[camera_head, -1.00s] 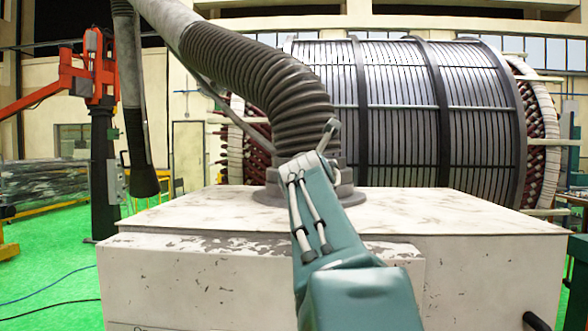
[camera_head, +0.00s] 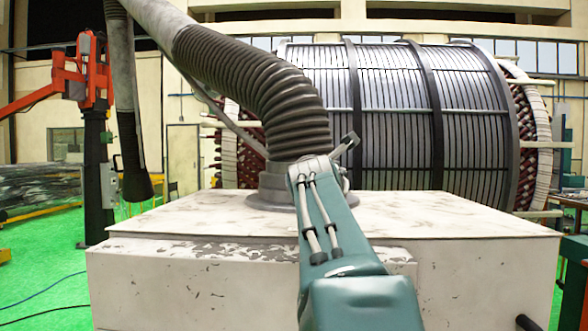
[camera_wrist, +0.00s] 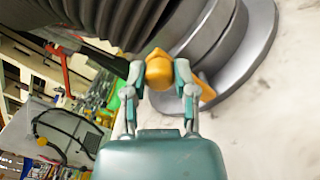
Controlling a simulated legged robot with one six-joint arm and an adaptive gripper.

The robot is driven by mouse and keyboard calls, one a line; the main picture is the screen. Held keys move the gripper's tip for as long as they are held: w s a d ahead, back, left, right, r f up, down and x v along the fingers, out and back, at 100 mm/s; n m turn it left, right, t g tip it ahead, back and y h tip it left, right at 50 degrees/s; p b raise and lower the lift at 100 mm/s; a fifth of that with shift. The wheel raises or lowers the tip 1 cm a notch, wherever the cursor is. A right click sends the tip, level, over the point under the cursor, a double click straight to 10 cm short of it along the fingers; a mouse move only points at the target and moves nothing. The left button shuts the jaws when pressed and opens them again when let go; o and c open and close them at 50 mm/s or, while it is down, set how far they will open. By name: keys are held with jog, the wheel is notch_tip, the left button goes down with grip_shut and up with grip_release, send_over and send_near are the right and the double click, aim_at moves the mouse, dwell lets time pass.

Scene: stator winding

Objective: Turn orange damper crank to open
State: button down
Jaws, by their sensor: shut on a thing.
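The orange damper crank (camera_wrist: 159,71) shows in the wrist view, between the fingertips of my gripper (camera_wrist: 158,80). The fingers are shut on its orange knob, and an orange arm of the crank (camera_wrist: 205,90) shows to the right behind the right finger. The crank sits beside the grey round duct base (camera_wrist: 240,50), where the ribbed hose joins.
A dark ribbed hose (camera_head: 255,85) rises to the upper left from its flanged base (camera_head: 268,190) on the white box (camera_head: 420,215). A large ribbed stator (camera_head: 420,120) stands behind. An orange arm on a dark post (camera_head: 92,75) stands at left.

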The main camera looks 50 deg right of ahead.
jog(key=shift+w+d+f, duration=0.15)
jog(key=shift+f, duration=0.35)
jog(key=shift+c, duration=2.3)
grip_release()
jog(key=shift+o, duration=0.2)
jog(key=shift+d, duration=0.1)
jog(key=shift+r, duration=0.15)
jog(key=shift+s+a+r, duration=0.1)
jog(key=shift+s+a, duration=0.15)
jog(key=shift+a, duration=0.15)
jog(key=v, duration=0.6)
jog(key=shift+s+a, duration=0.25)
jog(key=shift+w, duration=0.1)
